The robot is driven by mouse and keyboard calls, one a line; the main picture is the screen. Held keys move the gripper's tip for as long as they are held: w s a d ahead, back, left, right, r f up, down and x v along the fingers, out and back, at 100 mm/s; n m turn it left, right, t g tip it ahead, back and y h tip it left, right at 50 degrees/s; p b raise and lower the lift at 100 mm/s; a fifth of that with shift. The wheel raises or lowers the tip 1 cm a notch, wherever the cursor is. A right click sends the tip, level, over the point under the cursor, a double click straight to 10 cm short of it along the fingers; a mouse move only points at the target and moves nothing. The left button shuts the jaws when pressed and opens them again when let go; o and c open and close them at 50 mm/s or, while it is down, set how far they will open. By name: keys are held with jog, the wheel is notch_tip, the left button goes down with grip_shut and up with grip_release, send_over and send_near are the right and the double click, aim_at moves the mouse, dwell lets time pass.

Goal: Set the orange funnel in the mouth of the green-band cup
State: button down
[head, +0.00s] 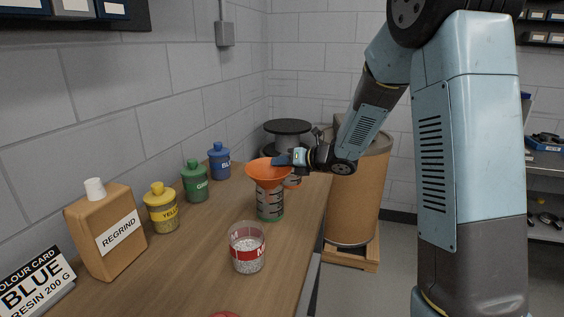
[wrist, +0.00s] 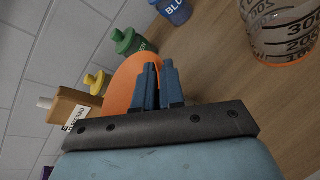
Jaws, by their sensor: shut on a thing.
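The orange funnel (head: 264,174) is upright over the workbench, wide end up. My gripper (head: 284,160) is shut on the right side of its rim. In the wrist view the blue fingers of my gripper (wrist: 158,85) pinch the edge of the orange funnel (wrist: 128,85). The clear green-band cup (head: 269,207), with dark graduation marks, stands on the bench directly below the funnel. The funnel's lower part overlaps the cup's top in the head view. I cannot tell whether the spout is inside the mouth or just above it.
An orange-band cup (wrist: 285,35) stands close by, partly behind the funnel in the head view. A red-band cup (head: 247,252) of pellets stands nearer. Yellow (head: 161,208), green (head: 195,182) and blue (head: 219,161) bottles and the regrind container (head: 105,232) line the wall.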

jog(key=c, duration=1.2)
grip_release()
jog(key=shift+r, duration=0.1)
jog(key=shift+r, duration=0.35)
jog(key=s+d+r+m+t+h, duration=0.2)
jog(key=s+d+r+m+h, duration=0.45)
jog(key=d+m, duration=0.5)
jog(key=s+d+r+m+t+h, duration=0.2)
jog(key=s+d+r+m+h, duration=0.5)
jog(key=d+m, duration=0.45)
jog(key=s+a+f+m+g+y, duration=0.1)
jog(key=s+m+g, duration=0.2)
jog(key=s+m, duration=0.5)
jog(key=s+a+f+m+g+y, duration=0.1)
jog(key=s+a+f+m+g, duration=0.1)
jog(key=s+m, duration=0.7)
jog(key=s+g, duration=0.1)
jog(key=s, duration=0.5)
jog(key=shift+a+f+g, duration=0.15)
jog(key=shift+f+g, duration=0.15)
